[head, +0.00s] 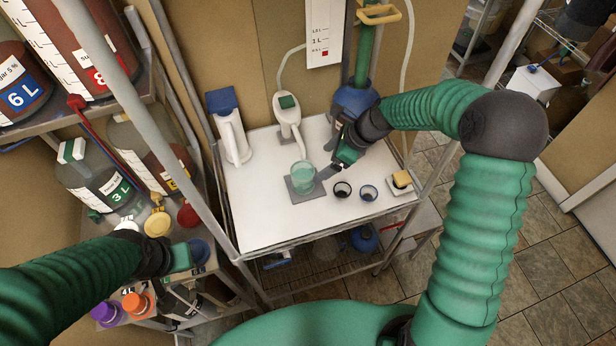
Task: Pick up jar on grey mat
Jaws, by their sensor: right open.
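The jar (302,175) is clear with greenish contents and stands upright on the grey mat (306,196) on the white table. My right gripper (330,172) is open just to the right of the jar, with its fingers close to the jar's side. I cannot tell whether a finger touches the jar. My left gripper (186,290) is low at the left by the shelf, away from the jar. Its fingers are small and dark against the clutter, so their opening is unclear.
Two small dark-rimmed cups (368,192) stand right of the mat. A yellow sponge (401,179) lies at the table's right edge. Large bottles (105,180) fill the left shelf. The table's front left is clear.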

